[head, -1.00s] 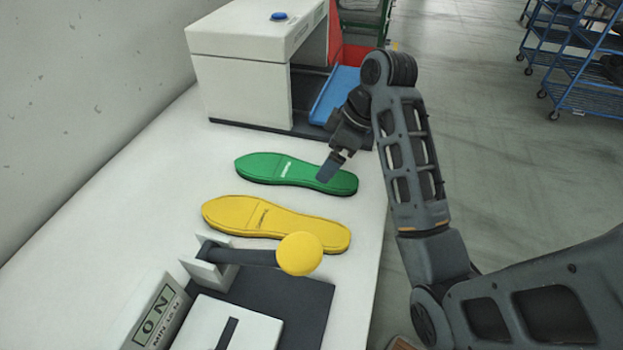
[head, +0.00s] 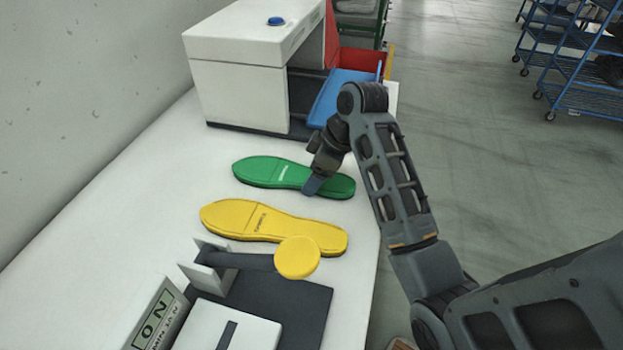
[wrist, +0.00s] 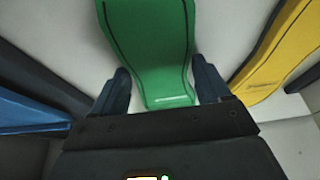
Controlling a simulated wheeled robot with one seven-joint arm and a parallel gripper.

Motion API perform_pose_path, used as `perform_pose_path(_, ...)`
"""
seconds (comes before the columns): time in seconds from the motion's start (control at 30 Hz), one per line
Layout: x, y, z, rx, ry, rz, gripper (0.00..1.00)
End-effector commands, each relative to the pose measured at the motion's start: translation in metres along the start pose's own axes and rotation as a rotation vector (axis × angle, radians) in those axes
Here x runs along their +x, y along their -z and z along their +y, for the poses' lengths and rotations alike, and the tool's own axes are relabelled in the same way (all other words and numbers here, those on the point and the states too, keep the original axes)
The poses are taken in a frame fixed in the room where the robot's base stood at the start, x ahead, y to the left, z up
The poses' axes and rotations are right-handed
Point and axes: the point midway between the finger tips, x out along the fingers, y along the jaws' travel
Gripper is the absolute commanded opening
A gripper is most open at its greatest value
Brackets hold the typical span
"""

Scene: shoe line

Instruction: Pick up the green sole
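The green sole (head: 262,172) lies flat on the white table in the head view, behind the yellow sole. It also shows in the wrist view (wrist: 150,45), running up between the two fingers. My gripper (head: 313,186) is low over the right part of the green sole in the head view and hides some of it. In the wrist view my gripper (wrist: 165,88) is open. One finger is on each side of the sole's narrower part, with a gap visible on both sides.
The yellow sole (head: 265,224) lies nearer on the table (head: 120,215) and shows at the right in the wrist view (wrist: 285,50). A yellow-ended lever (head: 297,257) stands in front of it. A white machine (head: 245,75) with a blue chute (head: 340,95) stands behind.

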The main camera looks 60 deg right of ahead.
Motion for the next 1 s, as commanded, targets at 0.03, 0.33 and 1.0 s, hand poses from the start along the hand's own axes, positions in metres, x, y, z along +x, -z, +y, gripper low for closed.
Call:
perform_pose_path(0.03,-0.0001,0.0001,0.0001,0.0,0.0,0.0,0.71)
perform_pose_path(0.33,-0.0002,0.0001,0.0001,0.0,0.0,0.0,0.43)
perform_pose_path(1.0,-0.0073,0.0092,-0.0004,-0.002,-0.001,0.001,0.31)
